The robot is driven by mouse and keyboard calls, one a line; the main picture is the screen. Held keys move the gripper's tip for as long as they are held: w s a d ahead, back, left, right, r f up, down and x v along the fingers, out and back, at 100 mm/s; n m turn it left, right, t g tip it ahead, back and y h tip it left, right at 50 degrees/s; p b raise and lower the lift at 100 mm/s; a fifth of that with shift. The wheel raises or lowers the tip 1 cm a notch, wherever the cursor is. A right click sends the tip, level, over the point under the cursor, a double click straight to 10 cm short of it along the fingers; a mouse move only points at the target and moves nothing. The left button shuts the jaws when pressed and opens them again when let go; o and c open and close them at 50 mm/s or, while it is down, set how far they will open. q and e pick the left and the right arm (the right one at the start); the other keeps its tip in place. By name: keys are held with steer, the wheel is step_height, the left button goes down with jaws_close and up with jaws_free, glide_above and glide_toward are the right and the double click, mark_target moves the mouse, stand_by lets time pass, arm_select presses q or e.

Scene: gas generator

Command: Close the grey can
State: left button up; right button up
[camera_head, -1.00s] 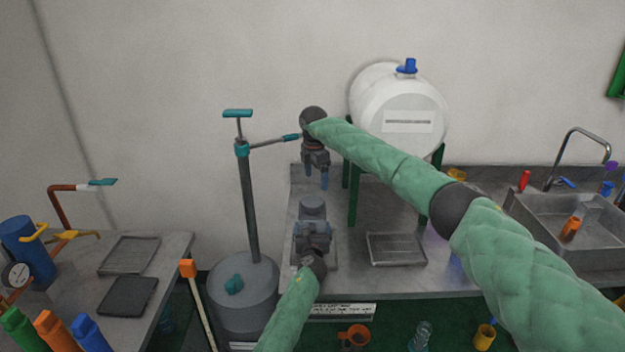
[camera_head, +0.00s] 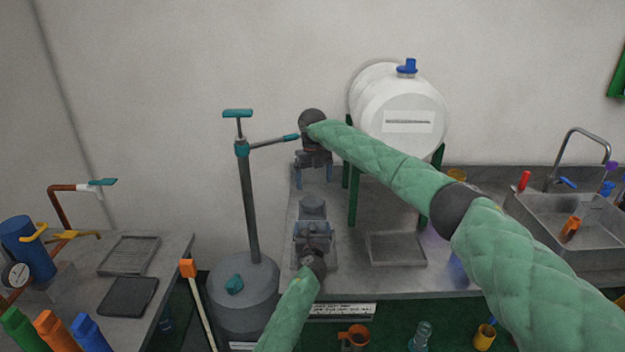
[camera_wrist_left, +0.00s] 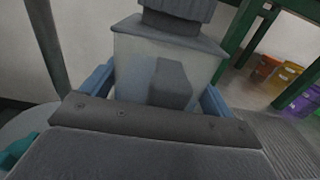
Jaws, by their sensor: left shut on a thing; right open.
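The grey can (camera_wrist_left: 125,60) stands on the counter. In the left wrist view it has a pale boxy body, a sloped grey shoulder and a darker ribbed cap (camera_wrist_left: 180,8) at the top, cut off by the frame edge. In the head view the cap (camera_head: 312,205) shows above my left gripper (camera_head: 313,228). That gripper is shut on the can, its blue fingers on either side of the body. Whether the cap is tight cannot be seen. My right gripper (camera_head: 313,184) is open and empty, pointing down just above the cap, apart from it.
A grey pump stand (camera_head: 248,205) with a teal handle rises left of the can, its side arm near my right wrist. A white tank (camera_head: 400,110) on green legs stands behind right. A shallow tray (camera_head: 397,250) lies right of the can. My right arm crosses over the counter.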

mark_target(312, 201)
steer(key=n, duration=0.5)
steer(key=shift+a+n, duration=0.1)
steer(key=shift+n, duration=0.3)
steer(key=n, duration=0.5)
steer(key=shift+s+a, duration=0.1)
steer(key=n, duration=1.1)
steer(key=shift+n, duration=0.3)
steer(key=shift+f, duration=0.1)
steer(key=shift+f, duration=3.9)
